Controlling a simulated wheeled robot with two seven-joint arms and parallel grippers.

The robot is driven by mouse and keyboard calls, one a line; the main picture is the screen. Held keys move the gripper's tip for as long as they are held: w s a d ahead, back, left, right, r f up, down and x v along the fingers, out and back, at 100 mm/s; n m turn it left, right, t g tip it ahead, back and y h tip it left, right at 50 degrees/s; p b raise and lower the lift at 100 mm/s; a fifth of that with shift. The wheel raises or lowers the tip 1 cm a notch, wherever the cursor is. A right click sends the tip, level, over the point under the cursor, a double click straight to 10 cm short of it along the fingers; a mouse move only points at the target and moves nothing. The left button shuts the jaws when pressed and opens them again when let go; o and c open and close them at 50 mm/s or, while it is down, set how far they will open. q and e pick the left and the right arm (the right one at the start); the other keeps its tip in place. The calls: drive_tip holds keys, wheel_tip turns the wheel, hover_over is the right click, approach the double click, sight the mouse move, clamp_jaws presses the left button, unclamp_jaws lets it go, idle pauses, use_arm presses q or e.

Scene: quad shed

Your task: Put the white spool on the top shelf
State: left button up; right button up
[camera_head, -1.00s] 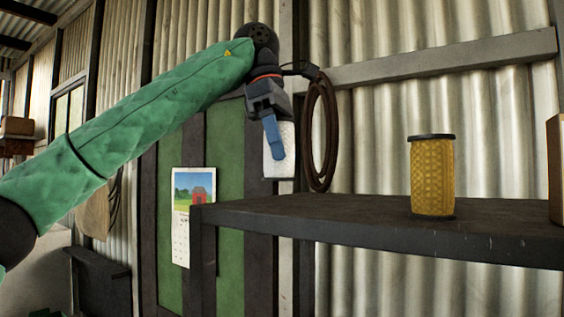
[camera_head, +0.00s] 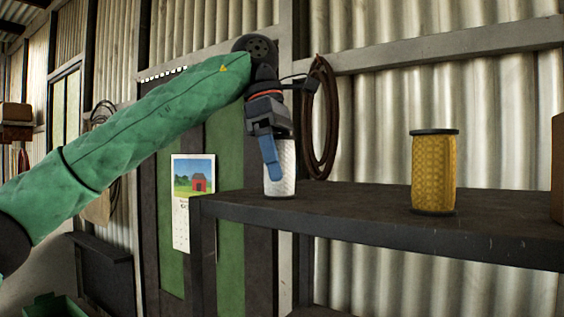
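The white spool (camera_head: 283,172) is upright at the left end of the dark top shelf (camera_head: 375,210), its lower end level with the shelf surface. I cannot tell whether its base touches the shelf. My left gripper (camera_head: 271,160) points down over it, with one blue finger across the spool's near left side; the other finger is hidden. The gripper appears shut on the spool. My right gripper is not in view.
A yellow spool (camera_head: 433,172) stands upright farther right on the shelf, and a brown object (camera_head: 558,168) is at the right edge. A coiled brown rope (camera_head: 320,118) hangs on the wall behind. The shelf between the spools is clear.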

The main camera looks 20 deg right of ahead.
sight(277, 143)
use_arm(q)
drive_tip(key=shift+r, duration=0.15)
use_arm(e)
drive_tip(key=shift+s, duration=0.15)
use_arm(q)
drive_tip(key=shift+w+r, duration=0.1)
drive_tip(key=shift+r, duration=0.15)
drive_tip(key=b+v, duration=0.1)
drive_tip(key=v, duration=0.1)
drive_tip(key=shift+a+r, duration=0.15)
drive_tip(key=shift+r, duration=0.15)
drive_tip(key=b+v, duration=0.1)
drive_tip(key=v, duration=0.5)
drive_tip(key=shift+r, duration=0.3)
drive_tip(key=shift+w+a+r, duration=0.15)
drive_tip(key=shift+r, duration=0.5)
drive_tip(key=shift+r+b, duration=0.3)
drive_tip(key=shift+r, duration=0.05)
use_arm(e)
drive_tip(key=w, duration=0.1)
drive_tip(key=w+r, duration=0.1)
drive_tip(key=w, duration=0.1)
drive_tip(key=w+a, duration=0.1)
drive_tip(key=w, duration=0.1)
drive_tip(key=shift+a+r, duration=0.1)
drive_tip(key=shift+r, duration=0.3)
